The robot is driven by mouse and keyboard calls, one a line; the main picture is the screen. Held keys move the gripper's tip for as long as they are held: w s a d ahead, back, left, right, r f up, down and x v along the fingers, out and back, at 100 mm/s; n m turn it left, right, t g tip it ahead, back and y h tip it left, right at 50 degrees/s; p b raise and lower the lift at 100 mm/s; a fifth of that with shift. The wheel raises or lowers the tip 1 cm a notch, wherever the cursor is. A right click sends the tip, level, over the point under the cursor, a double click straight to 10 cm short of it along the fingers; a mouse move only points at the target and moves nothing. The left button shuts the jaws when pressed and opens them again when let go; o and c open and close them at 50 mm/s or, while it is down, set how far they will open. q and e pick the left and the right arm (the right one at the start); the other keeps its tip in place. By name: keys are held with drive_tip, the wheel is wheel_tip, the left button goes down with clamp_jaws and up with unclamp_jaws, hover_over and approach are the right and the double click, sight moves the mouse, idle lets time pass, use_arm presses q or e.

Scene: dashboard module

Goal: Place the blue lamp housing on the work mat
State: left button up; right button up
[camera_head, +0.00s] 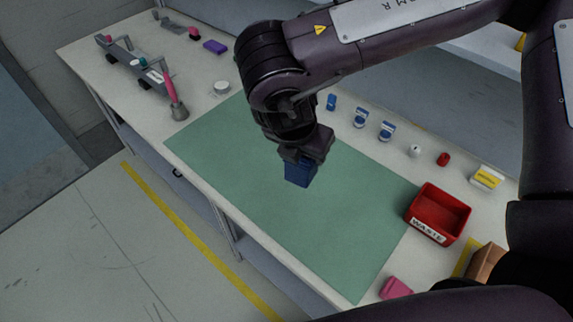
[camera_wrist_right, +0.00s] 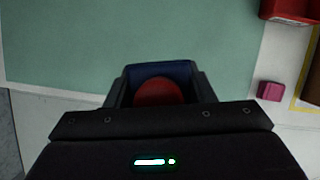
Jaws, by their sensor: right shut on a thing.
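The blue lamp housing (camera_head: 300,174) is held in my right gripper (camera_head: 303,158), above the middle of the green work mat (camera_head: 230,165). In the right wrist view the housing (camera_wrist_right: 160,69) sits between the two fingers (camera_wrist_right: 160,92), and a round red part (camera_wrist_right: 158,92) shows inside it. The mat also fills much of the right wrist view (camera_wrist_right: 60,45). I cannot tell for certain how far the housing is above the mat. My left gripper is not in view.
A red bin marked WASTE (camera_head: 438,214) stands at the mat's right edge. A pink block (camera_head: 395,288) lies near the front right. Small blue and white containers (camera_head: 386,131) line the back. A grey dashboard module (camera_head: 135,62) with a pink-handled tool (camera_head: 174,97) is at left.

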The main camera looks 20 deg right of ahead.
drive_tip(key=n, duration=0.2)
drive_tip(key=n+y, duration=0.1)
drive_tip(key=n, duration=0.1)
drive_tip(key=w+n+t+y, duration=0.1)
drive_tip(key=n, duration=0.1)
drive_tip(key=shift+d+r+n, duration=0.25)
drive_tip(key=shift+d+n, duration=0.05)
drive_tip(key=shift+n, duration=0.1)
drive_tip(key=w+d+r+n+g+y, duration=0.1)
drive_tip(key=d+n+g+y, duration=0.15)
drive_tip(key=n, duration=0.65)
drive_tip(key=w+d+r+n+g+y, duration=0.1)
drive_tip(key=w+d+r+n+y, duration=0.15)
drive_tip(key=n, duration=0.65)
drive_tip(key=shift+t+y, duration=0.25)
drive_tip(key=shift+y, duration=0.15)
drive_tip(key=shift+s+a+f+b, duration=0.15)
drive_tip(key=shift+f+b, duration=0.4)
drive_tip(key=shift+f, duration=2.85)
drive_tip(key=shift+s+f+b, duration=0.2)
drive_tip(key=shift+f+b, duration=0.35)
drive_tip(key=shift+f, duration=2.85)
drive_tip(key=shift+s+a+f+b, duration=0.15)
drive_tip(key=shift+f+b, duration=0.4)
drive_tip(key=shift+f, duration=2.85)
drive_tip(key=o, duration=1.1)
drive_tip(key=shift+c, duration=0.2)
